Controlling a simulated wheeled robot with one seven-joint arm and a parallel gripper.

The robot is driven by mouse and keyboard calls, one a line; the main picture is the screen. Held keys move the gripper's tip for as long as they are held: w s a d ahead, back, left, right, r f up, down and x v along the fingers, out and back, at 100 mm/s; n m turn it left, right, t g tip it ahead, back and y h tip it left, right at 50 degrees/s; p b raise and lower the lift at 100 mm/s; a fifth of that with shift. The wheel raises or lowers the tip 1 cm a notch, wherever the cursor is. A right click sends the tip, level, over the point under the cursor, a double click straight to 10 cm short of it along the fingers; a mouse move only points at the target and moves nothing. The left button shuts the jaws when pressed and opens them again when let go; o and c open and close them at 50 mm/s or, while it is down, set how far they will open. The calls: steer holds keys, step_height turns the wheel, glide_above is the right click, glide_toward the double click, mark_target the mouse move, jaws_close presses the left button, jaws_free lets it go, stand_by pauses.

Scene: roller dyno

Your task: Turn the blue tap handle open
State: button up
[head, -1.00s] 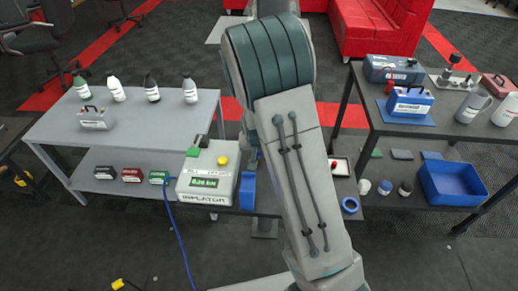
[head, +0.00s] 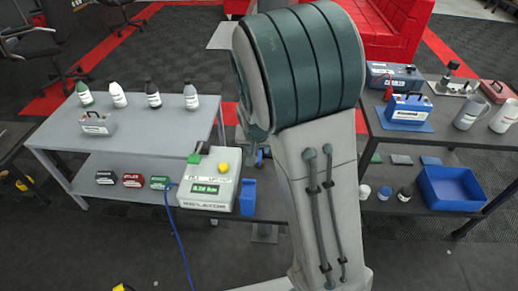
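My arm fills the middle of the head view, and I cannot make out my gripper's fingers beyond it. No blue tap handle can be picked out with certainty. A small blue piece (head: 260,157) shows just left of my arm, below its far link; it is too small to identify. A blue upright block (head: 248,196) stands at the right side of a pale box (head: 209,180) with a green display, a yellow button and a green-topped dark piece. What lies behind my arm is hidden.
A grey table (head: 150,127) at left holds several bottles and a grey case (head: 97,124). Small cases sit on its lower shelf. At right, a dark table (head: 450,134) holds a blue case (head: 409,107), mugs and a toolbox; a blue bin (head: 452,188) sits below. A blue cable (head: 181,240) crosses the floor.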

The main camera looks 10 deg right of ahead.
steer(key=shift+v, duration=2.2)
steer(key=shift+r+p, duration=0.1)
steer(key=shift+p, duration=0.2)
steer(key=s+r+n+p, duration=0.1)
steer(key=s+r, duration=0.3)
steer(key=s, duration=0.3)
steer(key=s+d+r+n+g+y+p, duration=0.1)
steer(key=s+r, duration=0.2)
steer(key=s, duration=0.3)
steer(key=s+d+r+n+p, duration=0.1)
steer(key=s+r+p, duration=0.1)
steer(key=s+r, duration=0.2)
steer(key=s, duration=0.3)
steer(key=shift+s+r+g, duration=0.3)
steer(key=shift+s+r, duration=0.05)
